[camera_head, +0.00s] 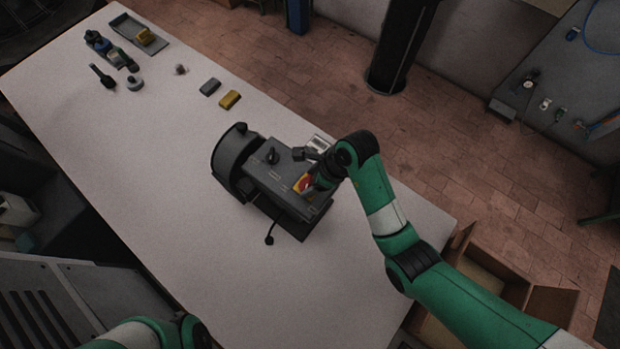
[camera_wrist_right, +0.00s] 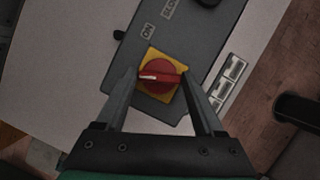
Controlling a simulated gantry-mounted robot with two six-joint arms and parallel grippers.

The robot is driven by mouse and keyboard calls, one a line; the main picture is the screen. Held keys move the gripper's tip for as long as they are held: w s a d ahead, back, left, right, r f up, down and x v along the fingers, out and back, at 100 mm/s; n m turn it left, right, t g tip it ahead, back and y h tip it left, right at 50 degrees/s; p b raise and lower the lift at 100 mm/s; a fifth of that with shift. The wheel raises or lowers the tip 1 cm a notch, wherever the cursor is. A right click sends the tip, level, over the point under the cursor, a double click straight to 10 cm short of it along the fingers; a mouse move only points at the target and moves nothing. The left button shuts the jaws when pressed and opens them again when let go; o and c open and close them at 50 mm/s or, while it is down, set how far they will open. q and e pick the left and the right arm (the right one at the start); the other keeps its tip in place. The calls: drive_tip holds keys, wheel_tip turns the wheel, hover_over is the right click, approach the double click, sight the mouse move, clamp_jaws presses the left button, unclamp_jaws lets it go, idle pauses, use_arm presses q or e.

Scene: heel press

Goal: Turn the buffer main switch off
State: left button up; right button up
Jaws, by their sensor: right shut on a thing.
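The buffer (camera_head: 278,172) is a dark grey machine with a round wheel at its left end, standing on the white table. Its main switch is a red rotary knob on a yellow square plate (camera_head: 304,183). In the right wrist view the red knob (camera_wrist_right: 160,76) has a white mark on its left side, and a label reading ON is above the plate. My right gripper (camera_head: 316,182) is shut on the red knob, with one finger on each side of it (camera_wrist_right: 161,80). My left arm shows only at the bottom edge; its gripper is out of view.
A black knob (camera_head: 272,156) sits on the buffer top, and a labelled panel (camera_head: 318,144) is beside it. Grey (camera_head: 210,87) and yellow (camera_head: 230,99) blocks, bottles and a tray (camera_head: 137,33) lie farther back. An open cardboard box (camera_head: 490,266) stands right of the table. The front table area is clear.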

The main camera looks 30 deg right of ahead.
drive_tip(key=c, duration=0.3)
drive_tip(key=n+g+y, duration=0.1)
drive_tip(key=n, duration=0.3)
drive_tip(key=shift+w+n, duration=0.1)
drive_tip(key=shift+n, duration=0.2)
drive_tip(key=o, duration=1.4)
drive_tip(key=shift+r, duration=0.1)
